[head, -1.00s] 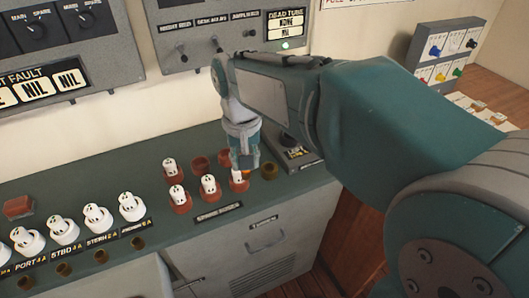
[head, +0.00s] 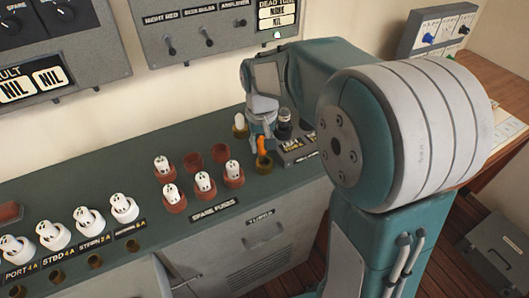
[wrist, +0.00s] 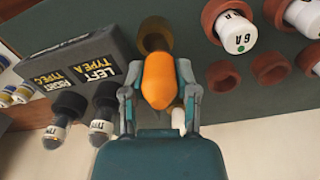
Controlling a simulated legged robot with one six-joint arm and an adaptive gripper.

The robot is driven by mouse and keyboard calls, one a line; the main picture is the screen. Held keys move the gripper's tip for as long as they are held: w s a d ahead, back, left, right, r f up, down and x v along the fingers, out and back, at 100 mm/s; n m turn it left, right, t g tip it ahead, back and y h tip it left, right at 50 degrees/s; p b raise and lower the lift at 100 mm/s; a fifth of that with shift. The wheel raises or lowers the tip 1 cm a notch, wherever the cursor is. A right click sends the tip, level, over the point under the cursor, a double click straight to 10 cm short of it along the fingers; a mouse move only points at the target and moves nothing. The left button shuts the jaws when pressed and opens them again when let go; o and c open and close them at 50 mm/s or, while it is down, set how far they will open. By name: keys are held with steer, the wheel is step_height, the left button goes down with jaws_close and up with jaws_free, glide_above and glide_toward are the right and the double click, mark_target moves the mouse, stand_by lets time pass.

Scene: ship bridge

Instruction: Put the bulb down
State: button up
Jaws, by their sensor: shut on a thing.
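My gripper (head: 262,148) is shut on an orange, rounded bulb (wrist: 158,75); the bulb also shows in the head view (head: 263,160). It is at the front brass-coloured cup (head: 264,167), whose rim shows behind it in the wrist view (wrist: 153,38). I cannot tell whether the bulb's lower end is inside the cup. A white bulb (head: 239,121) stands in a second brass cup (head: 240,132) behind and left of my gripper. A white piece partly hidden by a finger shows in the wrist view (wrist: 178,121).
A grey box (wrist: 78,62) labelled left type A and right type C stands close beside my gripper, with dark-based pieces (wrist: 103,123) next to it. Red cups, some holding white fuses (head: 204,182), stand left; two (head: 193,161) are empty. A switch panel (head: 210,30) hangs behind.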

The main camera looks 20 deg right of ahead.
mark_target(264, 154)
steer(key=shift+w+f, duration=0.4)
steer(key=shift+f, duration=0.25)
steer(key=f, duration=0.1)
steer(key=d+f, duration=0.1)
steer(key=f, duration=0.1)
steer(key=shift+f, duration=0.3)
jaws_close()
steer(key=shift+w, duration=0.1)
steer(key=shift+a, duration=0.15)
steer(key=o, duration=0.8)
jaws_free()
steer(key=shift+a, duration=0.1)
steer(key=shift+o, duration=0.2)
